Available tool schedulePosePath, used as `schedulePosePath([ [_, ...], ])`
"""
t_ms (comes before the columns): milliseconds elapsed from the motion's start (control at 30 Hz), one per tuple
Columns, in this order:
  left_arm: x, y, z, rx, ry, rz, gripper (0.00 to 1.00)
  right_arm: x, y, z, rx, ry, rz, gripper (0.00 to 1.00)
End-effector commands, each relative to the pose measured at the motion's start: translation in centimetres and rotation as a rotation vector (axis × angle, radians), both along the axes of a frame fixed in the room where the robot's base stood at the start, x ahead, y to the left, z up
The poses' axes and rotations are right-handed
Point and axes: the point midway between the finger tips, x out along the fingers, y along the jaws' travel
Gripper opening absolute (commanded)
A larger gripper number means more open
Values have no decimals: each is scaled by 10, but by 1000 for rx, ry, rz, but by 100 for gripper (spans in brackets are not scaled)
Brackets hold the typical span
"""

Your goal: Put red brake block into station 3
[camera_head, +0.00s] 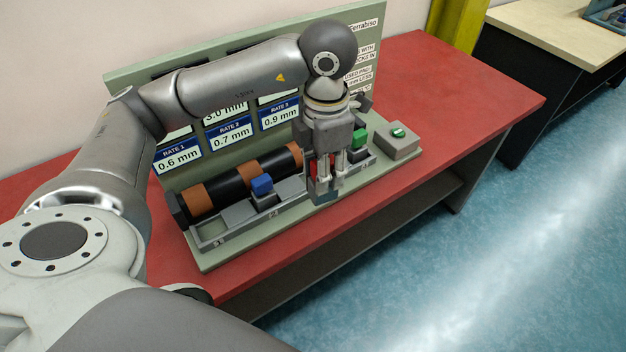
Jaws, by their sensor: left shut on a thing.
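My left gripper (328,188) points down over the front tray of the gate mechanism, to the right of the blue block. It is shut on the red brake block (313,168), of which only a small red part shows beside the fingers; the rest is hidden. I cannot tell whether the block touches the tray. The tray (205,243) has a row of stations with small labels that are hard to read. A blue block (262,184) sits in a middle station, and a green block (360,138) sits to the right of my gripper. My right gripper is not in view.
A black roller with brown bands (228,190) lies behind the tray. A panel with rate signs (225,135) stands at the back. A grey box with a green button (397,140) is at the right. The red table (440,90) is clear beyond it.

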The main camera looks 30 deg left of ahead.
Motion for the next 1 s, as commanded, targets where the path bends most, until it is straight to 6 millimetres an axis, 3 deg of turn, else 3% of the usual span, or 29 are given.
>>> schedulePosePath([
  [200,4,5,4,-2,2,151,2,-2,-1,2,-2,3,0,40],
  [367,23,22,-6,-1,5,168,2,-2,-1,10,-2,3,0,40],
  [633,71,65,-34,-1,5,165,2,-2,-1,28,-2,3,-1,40],
  [700,80,72,-51,-2,7,163,2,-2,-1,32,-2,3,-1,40],
  [833,94,84,-73,-1,5,161,2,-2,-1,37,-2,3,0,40],
  [1000,102,90,-88,-2,2,158,2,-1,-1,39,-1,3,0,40],
])
